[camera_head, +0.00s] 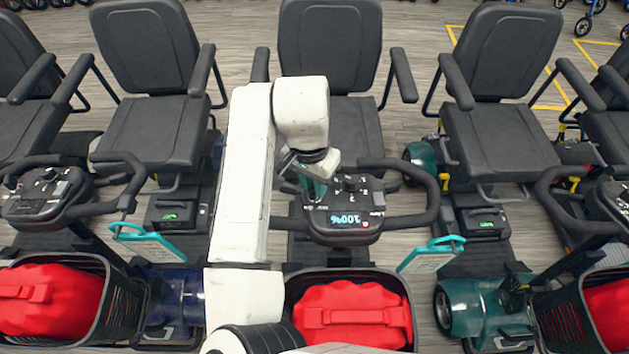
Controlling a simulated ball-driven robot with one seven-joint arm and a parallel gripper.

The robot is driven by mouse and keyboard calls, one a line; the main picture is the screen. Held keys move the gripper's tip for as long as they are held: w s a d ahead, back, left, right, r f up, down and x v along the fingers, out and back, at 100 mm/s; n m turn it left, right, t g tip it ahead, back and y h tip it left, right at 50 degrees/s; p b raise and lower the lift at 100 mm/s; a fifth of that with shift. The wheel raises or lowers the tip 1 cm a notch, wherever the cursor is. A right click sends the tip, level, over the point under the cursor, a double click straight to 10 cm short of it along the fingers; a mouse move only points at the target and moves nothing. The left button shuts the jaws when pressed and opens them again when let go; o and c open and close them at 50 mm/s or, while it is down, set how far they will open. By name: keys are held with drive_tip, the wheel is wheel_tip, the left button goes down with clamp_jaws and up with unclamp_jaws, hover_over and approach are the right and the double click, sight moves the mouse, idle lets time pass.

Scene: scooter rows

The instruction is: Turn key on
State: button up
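The middle scooter's control panel (345,215) faces me, with a lit display (346,219) that seems to read 100%, upside down. Small knobs and buttons show on its top. My white arm comes up from the bottom and bends down over the panel's left part. My gripper (316,197) is at the panel's left side, pointing down. Its fingertips are small and partly hidden, so I cannot tell whether they are open, shut or touching anything. No key can be made out; the spot under the gripper is covered.
Black handlebars (425,197) loop to the panel's right. A basket (410,310) with a red bag (352,314) stands in front. Other scooters with dark seats (497,140) stand left and right. Grey floor shows between the rows.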

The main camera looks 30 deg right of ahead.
drive_tip(key=o, duration=0.3)
drive_tip(key=shift+o, duration=0.2)
wheel_tip(320, 180, up, 11)
drive_tip(key=shift+w+a+b, duration=0.25)
drive_tip(key=shift+w+b, duration=0.05)
drive_tip(key=shift+w, duration=0.05)
drive_tip(key=shift+f, duration=0.15)
idle(0.5)
